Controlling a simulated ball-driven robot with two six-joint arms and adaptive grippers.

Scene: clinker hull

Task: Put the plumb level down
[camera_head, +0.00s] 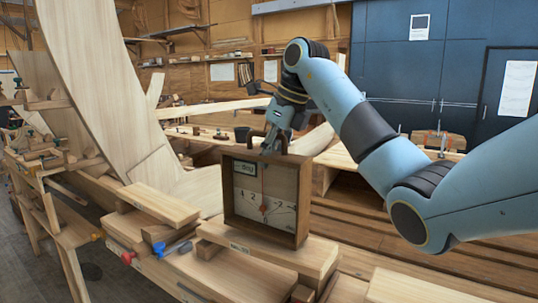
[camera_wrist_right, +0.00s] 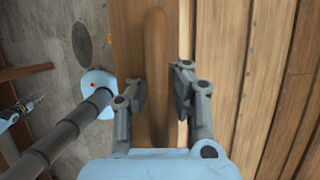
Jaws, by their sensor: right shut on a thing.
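The plumb level is a wooden box (camera_head: 300,205) with a pale numbered dial face and a red line down its middle. It stands upright in the middle of the head view, above the wooden planks. My right gripper (camera_head: 275,146) is at its top, shut on its handle. In the right wrist view the rounded wooden handle (camera_wrist_right: 155,45) lies between the fingers of my right gripper (camera_wrist_right: 158,95). The box's base is at or just above the plank (camera_head: 268,252); I cannot tell if it touches. A small part at the left of the wrist view may be my left gripper (camera_wrist_right: 24,106).
A second plank (camera_head: 158,204) and clamps with a red handle (camera_head: 127,257) and a blue handle (camera_head: 172,248) are left of the level. The curved hull planking (camera_head: 105,85) rises at the left. A bare board (camera_head: 440,289) lies front right. Blue cabinets (camera_head: 400,70) stand behind.

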